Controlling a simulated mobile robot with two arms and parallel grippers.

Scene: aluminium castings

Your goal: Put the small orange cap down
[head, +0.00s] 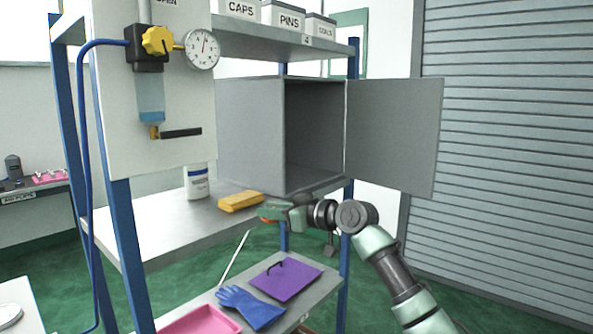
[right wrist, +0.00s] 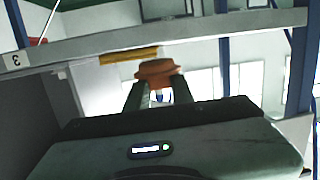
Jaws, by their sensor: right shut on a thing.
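My right gripper (head: 273,211) reaches in from the lower right in the head view, in front of the shelf unit's middle shelf (head: 150,222). It is shut on the small orange cap (right wrist: 158,70), which sits between the fingertips in the right wrist view. In the head view only a bit of orange (head: 267,220) shows under the gripper. The cap is held in the air near the shelf's front edge, close to a yellow block (head: 241,202). My left gripper is not in view.
A grey cabinet (head: 250,130) with its door (head: 395,135) open stands behind the gripper. A white bottle (head: 196,182) stands on the middle shelf, left of the yellow block. The lower shelf holds a blue glove (head: 252,308), a purple board (head: 287,279) and a pink tray (head: 205,322).

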